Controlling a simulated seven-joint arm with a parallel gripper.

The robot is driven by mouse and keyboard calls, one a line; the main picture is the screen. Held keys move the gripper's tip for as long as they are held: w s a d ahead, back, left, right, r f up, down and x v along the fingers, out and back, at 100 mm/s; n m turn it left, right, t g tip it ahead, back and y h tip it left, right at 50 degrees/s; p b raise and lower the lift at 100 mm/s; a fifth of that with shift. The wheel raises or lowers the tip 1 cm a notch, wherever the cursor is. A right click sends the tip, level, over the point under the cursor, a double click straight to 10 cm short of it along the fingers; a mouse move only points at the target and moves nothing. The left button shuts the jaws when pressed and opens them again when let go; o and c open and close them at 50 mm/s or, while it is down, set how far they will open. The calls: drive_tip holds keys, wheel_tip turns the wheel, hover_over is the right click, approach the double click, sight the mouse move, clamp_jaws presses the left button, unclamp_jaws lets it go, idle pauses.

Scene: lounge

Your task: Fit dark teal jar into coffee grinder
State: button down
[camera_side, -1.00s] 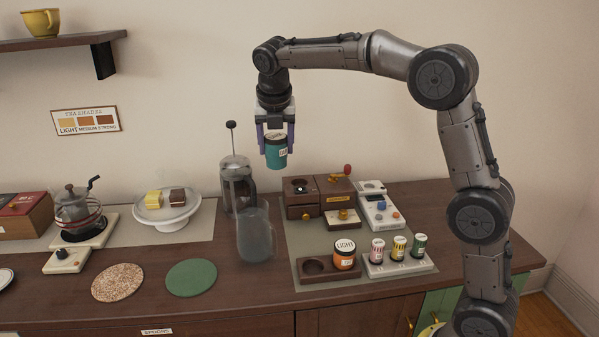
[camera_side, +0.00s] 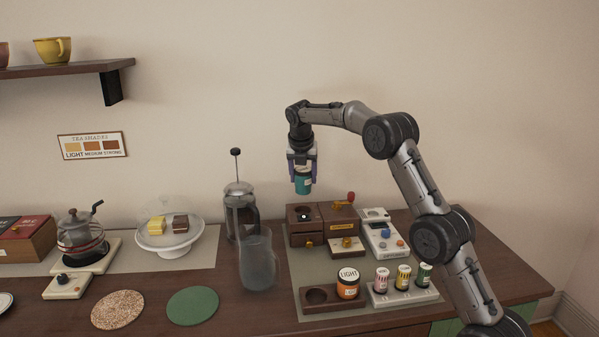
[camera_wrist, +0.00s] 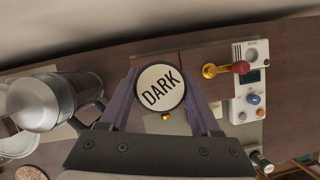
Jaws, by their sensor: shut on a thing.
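The dark teal jar (camera_side: 303,181) hangs upright between the fingers of my gripper (camera_side: 302,172), which is shut on it. In the wrist view its round cream lid (camera_wrist: 160,90) reads "DARK", with a finger on each side. The coffee grinder (camera_side: 318,239) is a brown wooden block with a round dark opening on top of its left part (camera_side: 304,213). In the side view the jar is above this opening, with a gap between them. In the wrist view the jar hides the opening.
A French press (camera_side: 239,205) and a clear glass vessel (camera_side: 257,262) stand left of the grinder. A pale scale-like device (camera_side: 383,236) stands right. An orange "LIGHT" jar (camera_side: 348,284) sits in a wooden holder in front, beside small jars on a pale rack (camera_side: 402,297).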

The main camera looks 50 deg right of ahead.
sight(302, 184)
drive_tip(key=shift+f, duration=2.55)
drive_tip(key=shift+f, duration=1.35)
unclamp_jaws()
drive_tip(key=shift+f, duration=0.1)
drive_tip(key=shift+v, duration=3.85)
drive_tip(key=shift+w, duration=0.1)
